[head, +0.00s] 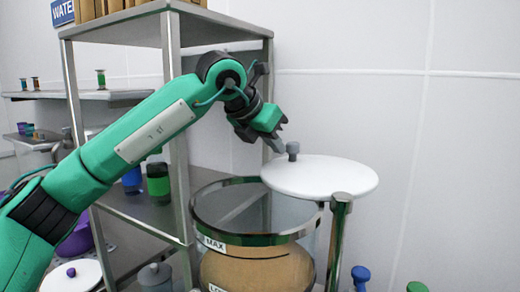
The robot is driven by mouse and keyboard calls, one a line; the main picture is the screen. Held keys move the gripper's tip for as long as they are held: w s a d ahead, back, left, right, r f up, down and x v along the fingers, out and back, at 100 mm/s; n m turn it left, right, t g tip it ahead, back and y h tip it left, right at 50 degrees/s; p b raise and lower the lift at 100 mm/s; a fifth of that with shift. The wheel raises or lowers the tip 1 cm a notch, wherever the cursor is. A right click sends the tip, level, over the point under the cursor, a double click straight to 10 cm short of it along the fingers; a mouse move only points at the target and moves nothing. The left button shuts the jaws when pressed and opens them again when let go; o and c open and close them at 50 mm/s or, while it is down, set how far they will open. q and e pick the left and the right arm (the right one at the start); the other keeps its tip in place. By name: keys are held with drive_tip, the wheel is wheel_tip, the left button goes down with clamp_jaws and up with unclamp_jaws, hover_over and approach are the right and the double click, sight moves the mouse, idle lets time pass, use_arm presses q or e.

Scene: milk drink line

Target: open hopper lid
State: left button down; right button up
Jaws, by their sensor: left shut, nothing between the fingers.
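The hopper (257,275) is a clear drum with a metal rim, holding tan contents, with MAX and lower labels on its wall. Its white round lid (330,181) is swung off to the right on a metal post (340,230), so the hopper's mouth is mostly uncovered. The lid has a dark grey knob (292,149) near its left edge. My left gripper (279,145) is shut and empty just left of the knob; I cannot tell whether it touches it. My right gripper is not in view.
A metal shelf rack (186,140) stands left of and behind the hopper, with a green bottle (158,182) and a blue bottle (132,180) on it. Blue (361,275) and green (417,287) knobs show at the lower right. The wall area on the right is clear.

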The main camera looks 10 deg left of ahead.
use_arm(q)
drive_tip(key=shift+w+d, duration=0.15)
drive_tip(key=shift+d, duration=0.3)
drive_tip(key=shift+d+r, duration=0.15)
drive_tip(key=shift+d, duration=0.35)
drive_tip(key=shift+w+d, duration=0.15)
drive_tip(key=shift+w, duration=0.25)
drive_tip(key=shift+s, duration=0.15)
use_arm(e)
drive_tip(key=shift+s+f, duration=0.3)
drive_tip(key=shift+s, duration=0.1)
